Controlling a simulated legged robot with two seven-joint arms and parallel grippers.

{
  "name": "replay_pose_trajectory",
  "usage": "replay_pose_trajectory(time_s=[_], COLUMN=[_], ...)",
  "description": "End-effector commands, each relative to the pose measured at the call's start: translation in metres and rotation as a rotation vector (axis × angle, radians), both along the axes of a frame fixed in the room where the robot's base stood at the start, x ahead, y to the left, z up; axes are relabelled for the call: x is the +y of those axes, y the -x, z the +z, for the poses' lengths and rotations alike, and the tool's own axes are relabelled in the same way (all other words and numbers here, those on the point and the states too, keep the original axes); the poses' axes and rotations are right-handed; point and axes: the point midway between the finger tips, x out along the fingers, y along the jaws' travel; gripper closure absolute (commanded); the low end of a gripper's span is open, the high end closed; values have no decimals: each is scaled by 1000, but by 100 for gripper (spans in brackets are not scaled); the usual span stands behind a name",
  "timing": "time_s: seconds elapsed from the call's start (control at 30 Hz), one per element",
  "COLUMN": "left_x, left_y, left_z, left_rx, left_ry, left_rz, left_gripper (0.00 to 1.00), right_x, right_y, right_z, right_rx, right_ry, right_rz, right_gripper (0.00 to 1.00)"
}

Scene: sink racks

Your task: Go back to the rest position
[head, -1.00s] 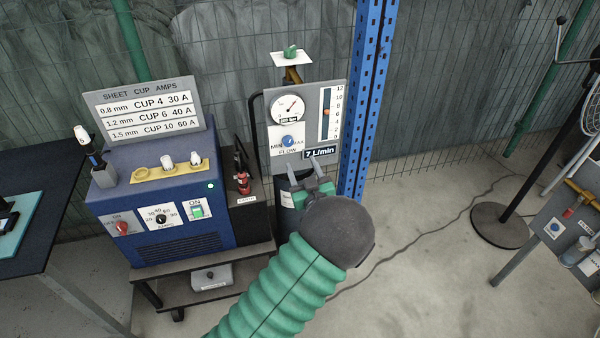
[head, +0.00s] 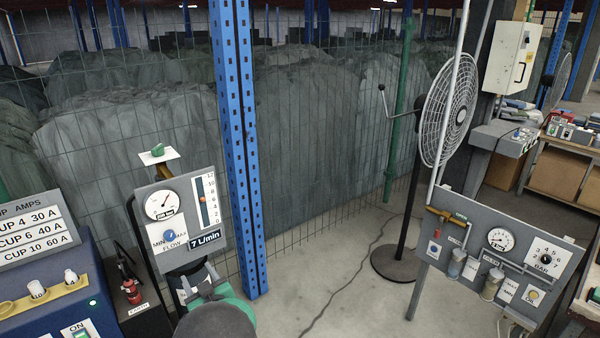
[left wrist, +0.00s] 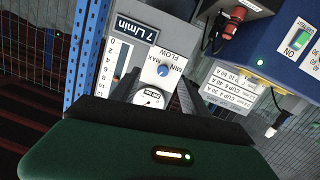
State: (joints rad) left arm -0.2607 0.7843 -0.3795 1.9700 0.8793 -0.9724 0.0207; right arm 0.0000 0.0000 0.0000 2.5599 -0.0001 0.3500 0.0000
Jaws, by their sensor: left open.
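My left gripper (head: 196,284) is low in the head view, just below the grey flow panel, with its jaws apart and nothing between them. In the left wrist view its two dark fingers (left wrist: 160,92) point at the panel, which fills the middle. The flow panel (head: 150,190) carries a round gauge (head: 163,205), a blue flow knob (head: 169,236), a scale with an orange float and a "7 L/min" label (head: 204,241). The blue knob also shows between the fingers in the left wrist view (left wrist: 162,71). My right gripper is in neither view.
A blue machine (head: 40,290) with cups on a yellow strip stands at left. A blue perforated post (head: 237,150) rises right behind the panel. A fan (head: 450,107) and a second grey panel (head: 515,255) are at right. The concrete floor between has a cable.

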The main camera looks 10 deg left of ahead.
Motion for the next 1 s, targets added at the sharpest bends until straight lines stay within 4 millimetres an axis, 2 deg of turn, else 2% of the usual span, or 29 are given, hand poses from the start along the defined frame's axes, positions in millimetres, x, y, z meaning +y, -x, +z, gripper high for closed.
replay_pose_trajectory(time_s=[0.07, 0.13, 0.17, 0.2, 0.27, 0.3, 0.4, 0.5, 0.63, 1.0], left_x=[-27, -74, -96, -122, -155, -171, -191, -194, -193, -193], left_y=[7, 30, 46, 71, 115, 145, 214, 258, 278, 277], left_z=[-13, -32, -39, -46, -53, -56, -61, -62, -63, -64], left_rx=[128, 311, 398, 510, 676, 779, 1002, 1146, 1214, 1213], left_ry=[134, 271, 320, 367, 406, 414, 401, 374, 357, 359], left_rz=[-110, -269, -342, -431, -551, -618, -729, -779, -796, -794], left_gripper=[46, 46, 46, 46, 46, 46, 46, 46, 46, 46], right_x=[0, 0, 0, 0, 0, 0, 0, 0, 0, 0], right_y=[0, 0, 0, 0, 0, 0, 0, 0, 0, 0], right_z=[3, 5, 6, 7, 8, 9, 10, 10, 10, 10], right_rx=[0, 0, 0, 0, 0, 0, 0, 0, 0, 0], right_ry=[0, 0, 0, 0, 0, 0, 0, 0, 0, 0], right_rz=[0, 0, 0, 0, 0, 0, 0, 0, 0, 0], right_gripper=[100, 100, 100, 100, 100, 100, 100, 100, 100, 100])
